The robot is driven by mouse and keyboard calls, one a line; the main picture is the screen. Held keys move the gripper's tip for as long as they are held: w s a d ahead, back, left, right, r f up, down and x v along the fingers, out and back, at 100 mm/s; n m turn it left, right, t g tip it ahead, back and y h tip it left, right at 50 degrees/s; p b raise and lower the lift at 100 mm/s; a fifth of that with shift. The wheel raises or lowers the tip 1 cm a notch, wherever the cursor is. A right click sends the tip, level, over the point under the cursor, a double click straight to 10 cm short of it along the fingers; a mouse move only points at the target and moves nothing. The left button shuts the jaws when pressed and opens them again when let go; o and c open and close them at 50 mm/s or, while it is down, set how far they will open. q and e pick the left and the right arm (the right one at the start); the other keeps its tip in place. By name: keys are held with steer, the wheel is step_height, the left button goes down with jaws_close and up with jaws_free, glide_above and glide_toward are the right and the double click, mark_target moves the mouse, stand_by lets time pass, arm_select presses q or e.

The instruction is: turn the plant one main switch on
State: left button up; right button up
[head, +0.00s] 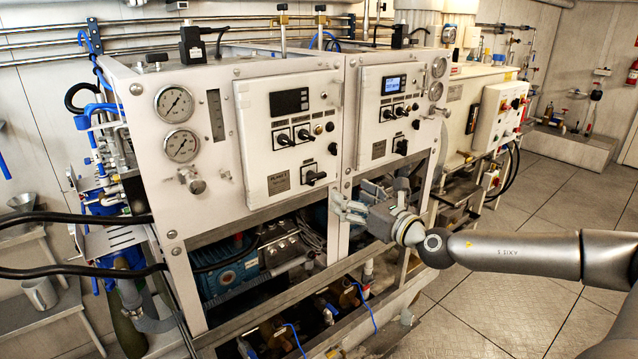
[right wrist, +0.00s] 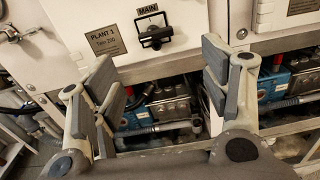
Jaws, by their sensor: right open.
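The plant one main switch (head: 315,177) is a black rotary handle on the lower right of the left white panel, beside the PLANT 1 plate (head: 280,182). Its handle lies about horizontal. In the right wrist view the switch (right wrist: 153,39) sits under a MAIN label, beyond the gap between my fingers. My right gripper (head: 352,201) is open and empty, below and to the right of the switch in the head view, and not touching it. In the right wrist view the spread fingers of the right gripper (right wrist: 163,75) show on both sides. My left gripper is not in view.
The panel also has a dark display (head: 290,101) and small knobs above the switch. A similar panel (head: 388,112) with a lit display stands to the right. Pumps and pipes fill the open frame below. The tiled floor (head: 480,310) at the right is clear.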

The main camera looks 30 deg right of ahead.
mark_target(319, 176)
steer(key=shift+n, duration=0.3)
steer(key=w+p, duration=0.1)
steer(key=w, duration=0.2)
steer(key=w+p, duration=0.2)
steer(key=w+a+r+p, duration=0.1)
steer(key=w+p, duration=0.1)
steer(key=w, duration=0.1)
steer(key=shift+w, duration=0.3)
steer(key=shift+w+a+f, duration=0.1)
steer(key=shift+w+f, duration=0.1)
steer(key=shift+w, duration=0.8)
steer(key=c, duration=1)
